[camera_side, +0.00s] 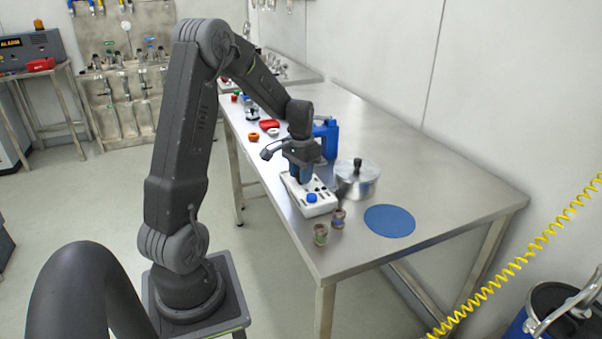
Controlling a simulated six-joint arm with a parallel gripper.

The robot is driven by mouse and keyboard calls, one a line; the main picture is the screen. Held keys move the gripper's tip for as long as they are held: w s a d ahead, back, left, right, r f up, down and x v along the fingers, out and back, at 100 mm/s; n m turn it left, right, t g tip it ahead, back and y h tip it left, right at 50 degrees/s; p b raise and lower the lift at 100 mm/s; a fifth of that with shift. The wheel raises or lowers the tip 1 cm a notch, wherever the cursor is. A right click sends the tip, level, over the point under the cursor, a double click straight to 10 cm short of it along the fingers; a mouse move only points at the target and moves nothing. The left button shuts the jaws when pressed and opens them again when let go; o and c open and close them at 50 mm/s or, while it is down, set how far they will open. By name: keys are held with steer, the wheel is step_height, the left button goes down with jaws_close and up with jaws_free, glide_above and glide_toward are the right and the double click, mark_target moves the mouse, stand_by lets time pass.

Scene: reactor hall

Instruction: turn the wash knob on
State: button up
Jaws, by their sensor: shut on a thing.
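A white panel box (322,208) lies on the steel table, with a blue knob (312,198) on top near its front end. My gripper (304,180) points down over the rear part of the box, behind the blue knob. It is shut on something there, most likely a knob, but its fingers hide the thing. I cannot tell which control is the wash knob or how it is turned.
A lidded metal pot (366,182) and a blue round mat (390,220) are to the right. Two small jars (320,234) (338,218) stand in front. The table's right side (450,190) is clear.

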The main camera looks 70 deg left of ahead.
steer(key=m, duration=0.6)
steer(key=shift+m, duration=0.4)
stand_by(0.4)
steer(key=o, duration=0.9)
step_height(320, 180, up, 14)
steer(key=shift+f, duration=0.1)
stand_by(0.3)
